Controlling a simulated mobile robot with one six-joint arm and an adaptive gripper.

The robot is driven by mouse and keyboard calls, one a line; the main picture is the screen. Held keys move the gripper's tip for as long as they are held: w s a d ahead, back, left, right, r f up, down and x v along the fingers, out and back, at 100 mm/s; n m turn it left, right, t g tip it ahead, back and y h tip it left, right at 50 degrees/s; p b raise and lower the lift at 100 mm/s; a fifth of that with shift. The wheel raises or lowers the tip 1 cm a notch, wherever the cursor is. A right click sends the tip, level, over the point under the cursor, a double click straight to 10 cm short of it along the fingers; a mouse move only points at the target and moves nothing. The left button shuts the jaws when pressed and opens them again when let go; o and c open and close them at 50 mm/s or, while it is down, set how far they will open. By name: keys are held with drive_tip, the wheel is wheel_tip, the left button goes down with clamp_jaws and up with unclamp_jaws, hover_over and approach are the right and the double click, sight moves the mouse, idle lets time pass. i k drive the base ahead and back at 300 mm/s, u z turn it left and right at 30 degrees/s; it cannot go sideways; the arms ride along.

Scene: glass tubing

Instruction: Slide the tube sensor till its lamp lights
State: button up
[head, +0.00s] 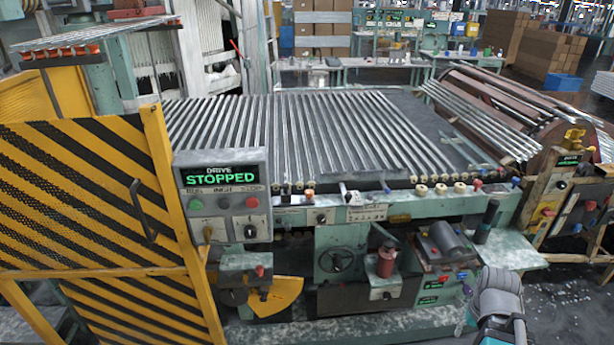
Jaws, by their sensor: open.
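A small white and dark block (349,196) sits on the front rail of the tube table. It may be the tube sensor, but it is too small to be sure. I cannot make out a lit lamp on it. Many pale glass tubes (300,130) lie side by side on the dark table bed behind the rail. Part of my arm, a grey rounded joint with teal below, shows at the lower right. I cannot make out my gripper's fingers, and nothing of mine touches the rail.
A control box (222,195) at the left front reads DRIVE STOPPED in green. A yellow and black striped guard (85,200) closes off the left. Several knobs line the rail's right part. A red cylinder (386,262) stands below. A tube rack (480,110) slopes at right.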

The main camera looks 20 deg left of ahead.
sight(286, 192)
drive_tip(key=u, duration=0.25)
drive_tip(key=i, duration=1.1)
drive_tip(key=u, duration=0.8)
